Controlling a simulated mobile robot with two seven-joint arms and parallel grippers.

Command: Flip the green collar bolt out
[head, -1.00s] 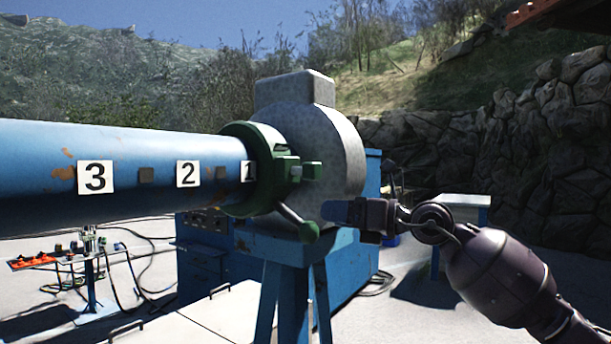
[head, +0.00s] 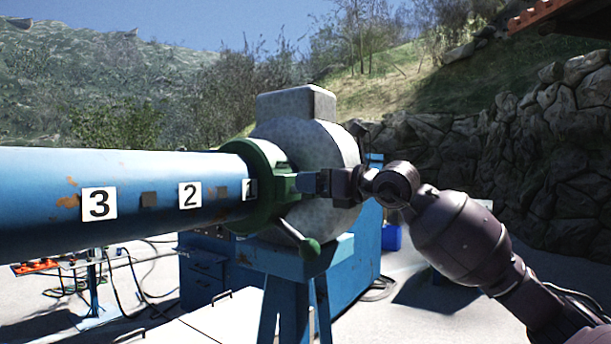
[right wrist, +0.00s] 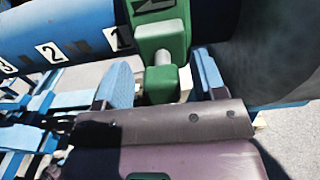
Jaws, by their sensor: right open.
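The green collar (head: 262,158) sits around the blue numbered pipe (head: 130,190) at its right end, against a grey round housing (head: 335,160). In the right wrist view the collar's block (right wrist: 160,32) carries a grey pin and a green bolt head (right wrist: 160,86). My right gripper (head: 308,182) is at the collar's side and hides most of the bolt in the head view. In the right wrist view my right gripper (right wrist: 163,70) is open, with one blue finger on each side of the bolt head and gaps showing. My left gripper is not in view.
A green-knobbed lever (head: 303,240) sticks out below the collar. A blue stand (head: 295,265) and blue cabinet (head: 350,260) are underneath. A stone wall (head: 540,160) stands behind on the right. Open ground lies at the lower right.

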